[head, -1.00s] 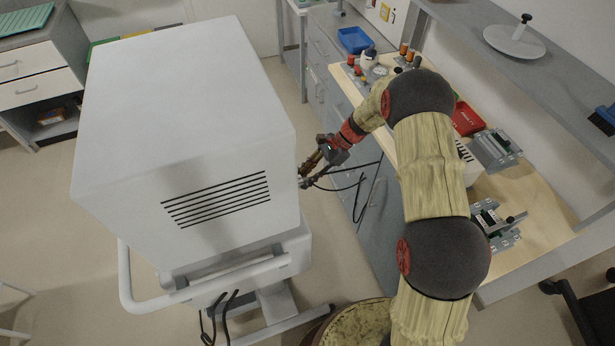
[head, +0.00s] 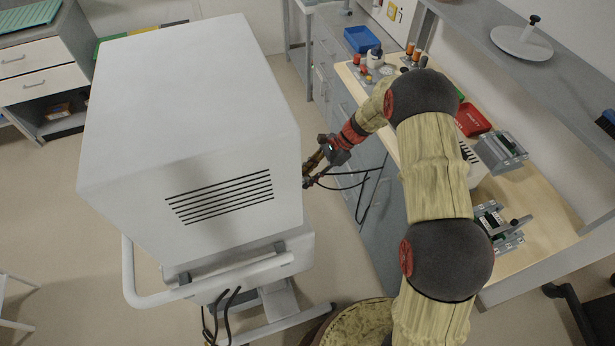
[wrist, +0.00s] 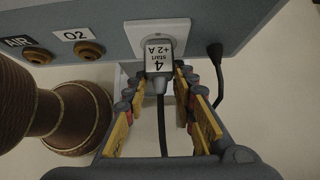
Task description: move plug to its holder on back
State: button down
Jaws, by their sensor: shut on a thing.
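In the head view my gripper (head: 309,176) is beside the right side of the big white ventilator (head: 190,110), and a dark cable (head: 347,187) loops from there to the right. I cannot make out the holder.
Next to the socket are the AIR outlet (wrist: 37,54) and O2 outlet (wrist: 88,50), and another black cable (wrist: 217,85). A workbench (head: 545,215) with trays and fixtures stands at the right. A round brown object (head: 358,325) is near my base. Floor shows between ventilator and bench.

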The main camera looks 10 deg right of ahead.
jog(key=shift+a, duration=0.1)
jog(key=c, duration=1.4)
grip_release()
jog(key=v, duration=1.2)
